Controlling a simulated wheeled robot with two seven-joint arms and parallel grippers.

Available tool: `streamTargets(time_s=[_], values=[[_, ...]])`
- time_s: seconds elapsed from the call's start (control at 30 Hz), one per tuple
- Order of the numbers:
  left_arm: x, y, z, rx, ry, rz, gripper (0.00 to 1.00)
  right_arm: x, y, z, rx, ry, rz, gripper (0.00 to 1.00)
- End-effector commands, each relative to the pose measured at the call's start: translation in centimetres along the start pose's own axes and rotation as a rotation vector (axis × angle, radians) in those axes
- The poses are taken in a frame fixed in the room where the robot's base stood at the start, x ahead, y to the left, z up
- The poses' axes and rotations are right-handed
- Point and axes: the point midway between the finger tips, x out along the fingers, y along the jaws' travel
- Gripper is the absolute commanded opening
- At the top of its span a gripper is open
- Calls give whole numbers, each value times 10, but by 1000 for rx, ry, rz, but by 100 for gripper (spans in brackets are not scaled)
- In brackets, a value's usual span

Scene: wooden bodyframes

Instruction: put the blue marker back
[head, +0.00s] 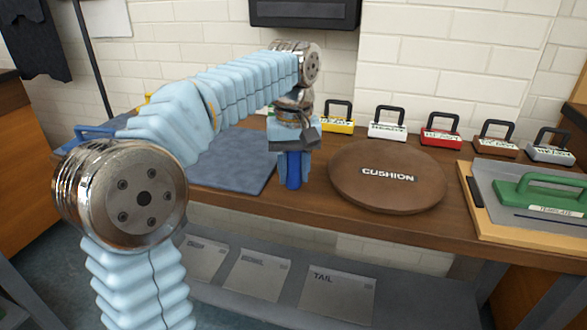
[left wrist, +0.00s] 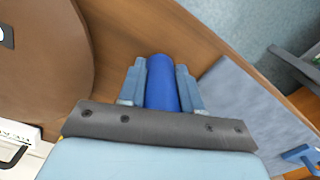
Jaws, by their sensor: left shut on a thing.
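The blue marker (head: 293,172) is an upright blue cylinder held between the fingers of my left gripper (head: 294,160), over the wooden bench between the grey-blue mat and the round cushion. In the left wrist view the blue marker (left wrist: 162,85) sits between the two blue-grey fingers of my left gripper (left wrist: 161,84), which is shut on it. I cannot tell whether its lower end touches the bench. My right gripper is not in view.
The grey-blue mat (head: 235,160) lies left of the gripper, the brown round cushion (head: 385,190) right. Several labelled blocks with black handles, including a yellow one (head: 337,125) and a red one (head: 441,138), line the back. A green-handled template (head: 545,195) lies far right.

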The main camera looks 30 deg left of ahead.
Motion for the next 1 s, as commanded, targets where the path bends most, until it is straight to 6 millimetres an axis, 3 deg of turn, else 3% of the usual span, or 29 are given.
streamTargets(time_s=[0.03,0.07,0.2,0.57,1.0], values=[[3,0,0,0,0,0,0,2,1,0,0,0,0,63],[2,0,0,0,0,0,39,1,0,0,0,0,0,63],[1,0,0,0,0,0,59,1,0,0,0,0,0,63],[-6,0,0,0,1,1,59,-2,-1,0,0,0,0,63],[-98,0,-1,-2,2,0,59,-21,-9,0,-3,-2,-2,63]])
